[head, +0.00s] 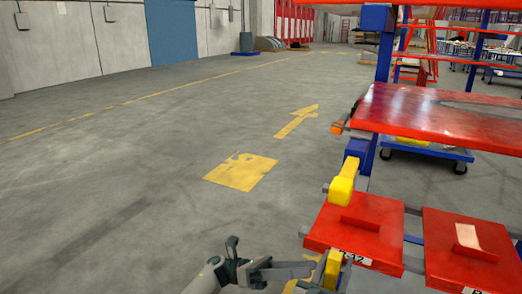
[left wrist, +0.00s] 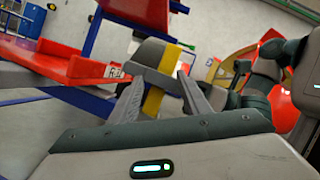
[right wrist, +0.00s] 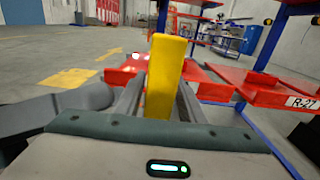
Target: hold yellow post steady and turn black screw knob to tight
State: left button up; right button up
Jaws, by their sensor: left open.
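The yellow post (head: 342,187) stands at the left edge of the red rack, and a lower yellow piece (head: 333,268) shows below it. My left gripper (head: 295,270) is open beside the lower yellow piece. In the left wrist view a yellow upright (left wrist: 154,95) shows between and beyond the fingers (left wrist: 160,78), with a dark grey block at its top. In the right wrist view a yellow post (right wrist: 165,75) stands upright between my right gripper's fingers (right wrist: 162,80); whether they press on it is unclear. My right gripper is not clear in the head view. I cannot make out the black screw knob.
Red shelf plates (head: 356,228) and (head: 470,250) sit on the rack at the right, below a larger red shelf (head: 440,115). A blue upright (head: 375,95) rises at the rack's corner. The concrete floor at left is clear, with yellow markings (head: 242,171).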

pick_arm(q)
jog(key=shift+s+d, duration=0.2)
jog(key=shift+d, duration=0.05)
pick_arm(e)
jog(key=shift+a, duration=0.25)
jog(key=shift+s+a, duration=0.4)
jog(key=shift+s, duration=0.1)
pick_arm(q)
jog(key=shift+w+a, duration=0.1)
pick_arm(e)
jog(key=v, duration=1)
jog(key=shift+s, duration=0.4)
jog(key=shift+d, duration=0.15)
